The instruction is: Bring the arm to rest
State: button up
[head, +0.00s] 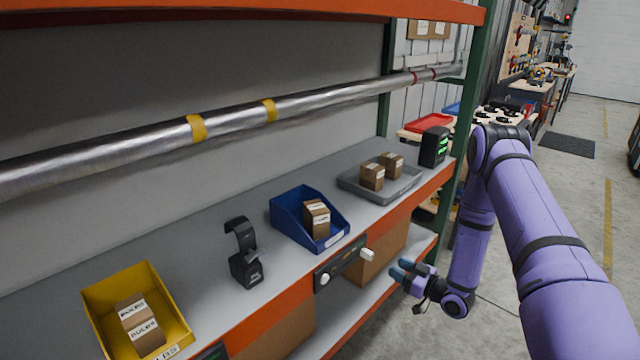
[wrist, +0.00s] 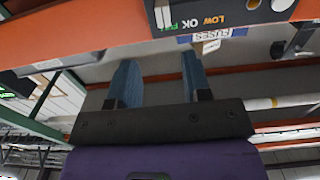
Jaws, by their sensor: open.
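My gripper (head: 409,275) has blue fingers and hangs in front of the shelf's front edge, at the end of my purple arm. In the wrist view my gripper (wrist: 156,84) shows its two blue fingers spread apart with nothing between them. My arm is bent, coming in from the right of the head view and folding down to the gripper. The gripper looks apart from the shelf and its goods.
The orange-edged shelf (head: 290,297) bears a yellow bin (head: 98,318), a black stand (head: 245,265), a blue bin (head: 287,222) and a grey tray (head: 404,190), with cartons. A control panel (head: 338,268) with a white knob is on its front edge. The aisle floor (head: 594,195) at right is clear.

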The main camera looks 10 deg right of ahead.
jog(key=w+d+r+g+h, duration=0.1)
jog(key=w+r+h, duration=0.25)
jog(key=r, duration=0.45)
jog(key=w+r+g+h, duration=0.15)
jog(key=w+r, duration=0.25)
jog(key=r, duration=0.4)
jog(key=s+r+m+g+h, duration=0.1)
jog(key=s+r+m+h, duration=0.3)
jog(key=r, duration=0.7)
jog(key=s+r+n+g+h, duration=0.1)
jog(key=s+r+h, duration=0.1)
jog(key=s+r, duration=0.7)
jog(key=s+a+r+m+g, duration=0.1)
jog(key=s+a+r, duration=0.1)
jog(key=s, duration=0.7)
jog(key=s+a+r+m+g, duration=0.1)
jog(key=s+r, duration=0.4)
jog(key=s, duration=0.5)
jog(key=s+a+r+m+g, duration=0.2)
jog(key=s+a+r+g, duration=0.1)
jog(key=s, duration=0.6)
jog(key=shift+s+a+r, duration=0.25)
jog(key=shift+a+r, duration=0.25)
jog(key=shift+a, duration=0.2)
jog(key=shift+a, duration=0.1)
